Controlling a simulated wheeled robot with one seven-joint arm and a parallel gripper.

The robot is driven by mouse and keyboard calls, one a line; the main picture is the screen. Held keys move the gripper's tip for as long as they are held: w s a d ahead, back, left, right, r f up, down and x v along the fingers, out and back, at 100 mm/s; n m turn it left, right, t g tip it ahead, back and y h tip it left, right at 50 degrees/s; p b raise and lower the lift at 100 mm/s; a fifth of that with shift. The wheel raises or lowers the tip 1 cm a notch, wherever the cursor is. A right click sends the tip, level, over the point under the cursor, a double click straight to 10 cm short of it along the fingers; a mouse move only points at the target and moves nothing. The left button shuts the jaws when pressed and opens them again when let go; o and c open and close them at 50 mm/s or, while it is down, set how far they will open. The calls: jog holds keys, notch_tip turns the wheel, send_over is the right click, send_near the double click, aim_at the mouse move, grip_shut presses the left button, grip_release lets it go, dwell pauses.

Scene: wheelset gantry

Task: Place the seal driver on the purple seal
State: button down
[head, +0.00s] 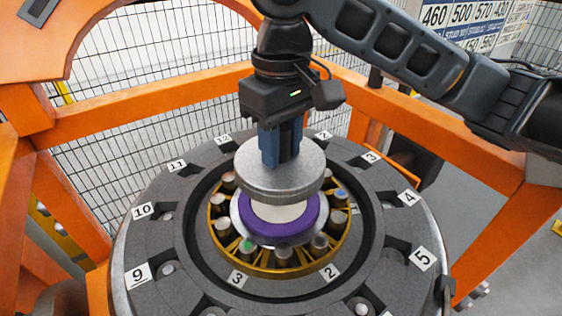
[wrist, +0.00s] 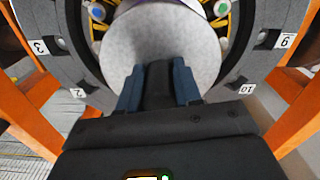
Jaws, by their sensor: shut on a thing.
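My gripper (head: 281,150) points down in the head view and is shut on the seal driver (head: 280,176), a round silver metal disc with a stem between the blue fingers. The driver hangs above the purple seal (head: 281,229). The seal is a purple ring around a pale centre, in the hub of the large grey wheel unit. The driver hides the far part of the seal and looks apart from it, though the exact gap cannot be told. In the wrist view the driver's disc (wrist: 165,45) lies beyond the fingers and covers the seal.
A yellow bearing cage (head: 262,272) with several rollers surrounds the seal. The grey wheel unit (head: 190,284) has numbered labels and bolts. Orange gantry beams (head: 150,98) stand around it, with a wire mesh fence (head: 120,60) behind. A number board (head: 480,28) is at upper right.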

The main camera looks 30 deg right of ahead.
jog(key=shift+f, duration=1.9)
jog(key=shift+f, duration=0.6)
jog(key=c, duration=0.8)
grip_release()
jog(key=shift+r, duration=0.1)
notch_tip(320, 180, up, 13)
